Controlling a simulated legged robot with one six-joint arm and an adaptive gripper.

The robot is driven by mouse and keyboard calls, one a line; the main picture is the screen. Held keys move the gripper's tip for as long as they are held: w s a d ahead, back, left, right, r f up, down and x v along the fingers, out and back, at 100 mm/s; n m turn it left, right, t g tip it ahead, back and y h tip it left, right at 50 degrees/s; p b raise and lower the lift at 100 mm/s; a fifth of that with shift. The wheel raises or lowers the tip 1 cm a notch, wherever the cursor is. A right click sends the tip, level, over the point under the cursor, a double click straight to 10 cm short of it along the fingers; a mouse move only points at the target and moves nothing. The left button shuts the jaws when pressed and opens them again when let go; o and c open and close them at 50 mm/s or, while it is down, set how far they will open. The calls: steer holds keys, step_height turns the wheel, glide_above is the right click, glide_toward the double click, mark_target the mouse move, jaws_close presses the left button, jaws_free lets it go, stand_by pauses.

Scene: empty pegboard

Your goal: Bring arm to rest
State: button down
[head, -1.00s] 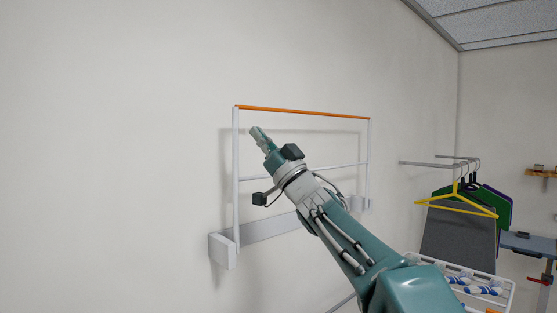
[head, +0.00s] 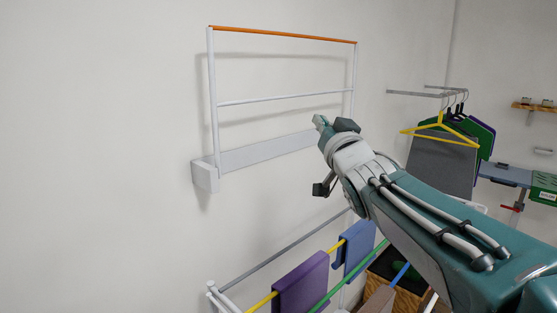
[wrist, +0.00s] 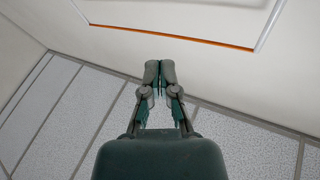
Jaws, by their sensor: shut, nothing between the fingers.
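My gripper (head: 318,122) is at the end of my teal arm, right of the middle in the head view. It appears in front of the lower right part of a white wall rack (head: 214,110) with an orange top bar (head: 285,34). In the wrist view my gripper (wrist: 160,66) has its two fingertips together with nothing between them. The orange bar also shows there (wrist: 170,36), above the fingertips and apart from them in the picture. The gap between my gripper and the wall cannot be told.
A drying rack below holds a purple cloth (head: 302,283) and a blue cloth (head: 355,246). A yellow hanger (head: 440,127) and other hangers hang from a rail at right. A blue bench (head: 505,174) stands farther right. The wall at left is bare.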

steer(key=s+d+f+g+h, duration=0.2)
steer(key=s+f+g, duration=0.5)
steer(key=s+f, duration=0.7)
steer(key=s+d+f+g+h, duration=0.3)
steer(key=s+d+f+g, duration=0.2)
steer(key=s+f, duration=1)
step_height(320, 180, down, 3)
steer(key=g, duration=0.2)
steer(key=shift+s+r+m+g, duration=0.2)
steer(key=shift+m+g, duration=0.1)
steer(key=shift+g, duration=0.1)
steer(key=shift+d, duration=0.1)
